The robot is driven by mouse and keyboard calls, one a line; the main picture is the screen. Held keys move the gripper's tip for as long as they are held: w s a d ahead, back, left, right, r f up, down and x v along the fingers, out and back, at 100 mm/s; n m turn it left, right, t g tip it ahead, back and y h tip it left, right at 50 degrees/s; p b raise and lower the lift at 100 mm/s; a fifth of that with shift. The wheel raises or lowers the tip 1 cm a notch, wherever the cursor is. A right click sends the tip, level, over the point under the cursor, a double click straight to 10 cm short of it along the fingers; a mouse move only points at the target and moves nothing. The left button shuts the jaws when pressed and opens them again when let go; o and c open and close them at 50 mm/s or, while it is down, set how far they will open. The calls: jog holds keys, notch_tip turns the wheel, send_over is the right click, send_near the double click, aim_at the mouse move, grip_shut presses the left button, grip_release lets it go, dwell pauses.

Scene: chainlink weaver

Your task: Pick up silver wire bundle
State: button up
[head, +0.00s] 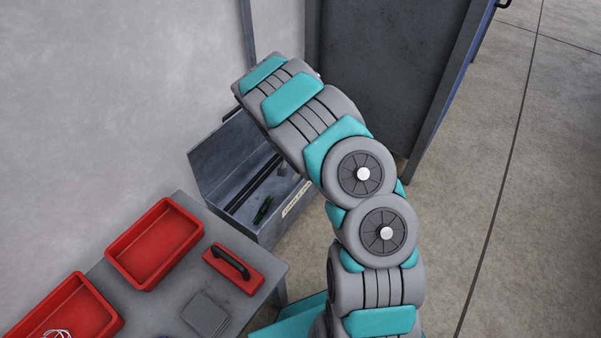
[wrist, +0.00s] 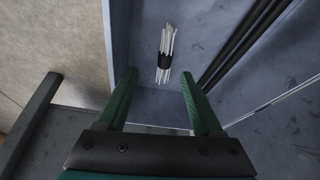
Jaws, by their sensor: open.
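The silver wire bundle (wrist: 166,50) shows in the wrist view as a sheaf of pale thin strands with a black band around the middle. It lies on the floor of a grey metal bin (wrist: 205,20). My gripper (wrist: 158,76) has two green fingers, spread apart and empty. The bundle appears beyond the fingertips, roughly centred between them and not touching either. In the head view the grey bin (head: 222,157) stands by the wall, partly covered by my arm. I cannot make out the bundle or my gripper clearly there.
Dark rods (wrist: 246,42) run along the bin right of the bundle. A grey workbench (head: 185,280) at lower left carries red trays (head: 150,240) and a red block with a black handle (head: 235,272). A dark cabinet (head: 385,70) stands behind. Open floor lies at right.

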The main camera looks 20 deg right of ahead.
jog(key=x, duration=0.2)
jog(key=b+x, duration=0.1)
jog(key=x, duration=0.2)
jog(key=shift+w+a+f, duration=0.15)
jog(key=shift+w+f, duration=0.05)
jog(key=shift+w, duration=0.25)
jog(key=shift+w+d+f, duration=0.2)
jog(key=shift+f, duration=0.45)
jog(key=shift+c, duration=0.2)
grip_shut()
